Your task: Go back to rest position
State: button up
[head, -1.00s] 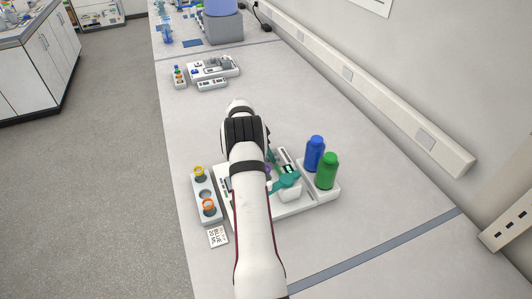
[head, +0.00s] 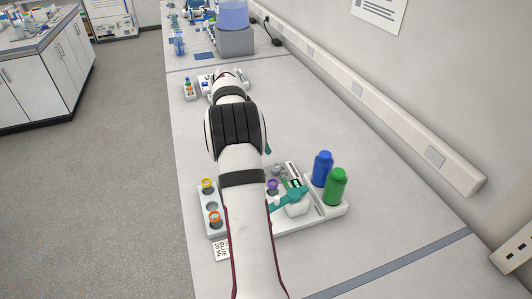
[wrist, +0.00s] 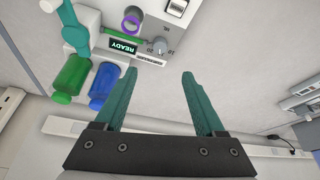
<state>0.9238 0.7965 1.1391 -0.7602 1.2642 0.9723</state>
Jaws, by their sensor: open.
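My gripper (wrist: 160,74) shows in the wrist view with its two teal fingers spread apart and nothing between them. In the head view my white arm reaches forward over the bench and hides most of the gripper. The reagent station (head: 325,209) lies below the arm, apart from the fingers. In the wrist view its display (wrist: 124,47) reads "READY", beside a knob (wrist: 160,46). A purple-ringed vial (head: 272,185) stands in the station near a teal lever-like part (head: 289,197); the purple ring also shows in the wrist view (wrist: 131,21).
A blue bottle (head: 322,169) and a green bottle (head: 335,187) stand at the station's right. A rack at the left holds a yellow-ringed vial (head: 207,185) and an orange-ringed vial (head: 214,217). Bench space at right is clear.

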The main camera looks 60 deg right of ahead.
jog(key=shift+a+r, duration=0.15)
jog(key=shift+r, duration=0.25)
jog(key=w+a+r+n+t+y, duration=0.1)
jog(key=a+r+n, duration=0.2)
jog(key=a, duration=0.7)
jog(key=w+a+r+n+y, duration=0.1)
jog(key=a+r+n, duration=0.15)
jog(key=a, duration=0.75)
jog(key=w+a+r+n+t+y, duration=0.15)
jog(key=a+n, duration=0.25)
jog(key=a, duration=0.6)
jog(key=s+a+f+n+y, duration=0.2)
jog(key=s+a+n, duration=0.7)
jog(key=s+a, duration=0.8)
jog(key=a+f, duration=0.1)
jog(key=a, duration=0.3)
jog(key=shift+a, duration=0.15)
